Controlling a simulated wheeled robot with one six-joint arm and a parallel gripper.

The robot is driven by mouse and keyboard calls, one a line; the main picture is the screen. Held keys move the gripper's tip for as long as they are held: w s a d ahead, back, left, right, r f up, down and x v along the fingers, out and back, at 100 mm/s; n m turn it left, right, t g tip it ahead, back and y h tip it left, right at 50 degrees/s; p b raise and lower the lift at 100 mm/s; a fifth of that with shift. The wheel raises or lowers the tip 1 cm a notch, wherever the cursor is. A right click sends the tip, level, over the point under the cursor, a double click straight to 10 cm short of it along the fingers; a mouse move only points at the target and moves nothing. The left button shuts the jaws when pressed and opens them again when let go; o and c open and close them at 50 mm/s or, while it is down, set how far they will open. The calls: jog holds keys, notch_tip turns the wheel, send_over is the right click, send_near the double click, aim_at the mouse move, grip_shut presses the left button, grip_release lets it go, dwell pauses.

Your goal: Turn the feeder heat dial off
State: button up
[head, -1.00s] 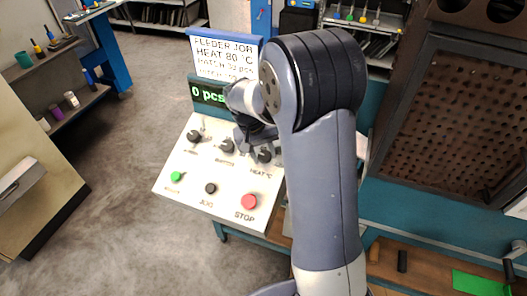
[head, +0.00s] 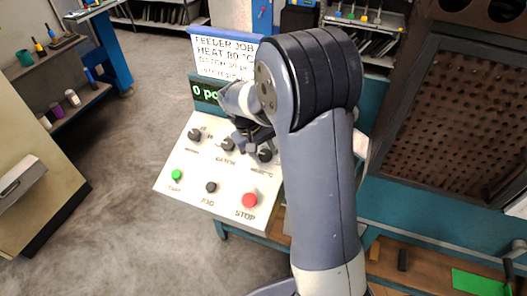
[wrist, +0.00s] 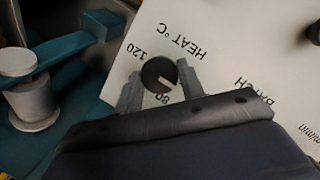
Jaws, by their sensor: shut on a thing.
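The heat dial (wrist: 158,74) is a dark round knob on the pale control panel (wrist: 225,55), with "HEAT °C", "120" and "80" printed around it in the wrist view. A pale pointer mark shows on its face. My gripper (wrist: 160,86) is shut on the dial, one grey finger on each side. In the head view the heat dial (head: 265,155) is at the panel's upper right, partly covered by my gripper (head: 260,143) and arm. The scale's off mark cannot be seen.
The batch dial (head: 228,145) sits close left of the heat dial, with another dial (head: 194,135) beyond. Green (head: 177,175), black (head: 211,187) and red STOP (head: 250,200) buttons line the front. A job sign (head: 222,55) and green display (head: 204,90) stand behind.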

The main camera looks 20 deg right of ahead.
jog(key=o, duration=1)
jog(key=v, duration=1.1)
jog(key=shift+f+b, duration=0.1)
jog(key=shift+b, duration=0.2)
jog(key=shift+f, duration=0.1)
jog(key=x, duration=1)
jog(key=shift+d+f+p, duration=0.2)
jog(key=shift+f+p, duration=0.1)
jog(key=shift+f, duration=0.1)
jog(key=shift+m, duration=0.3)
jog(key=shift+r, duration=0.1)
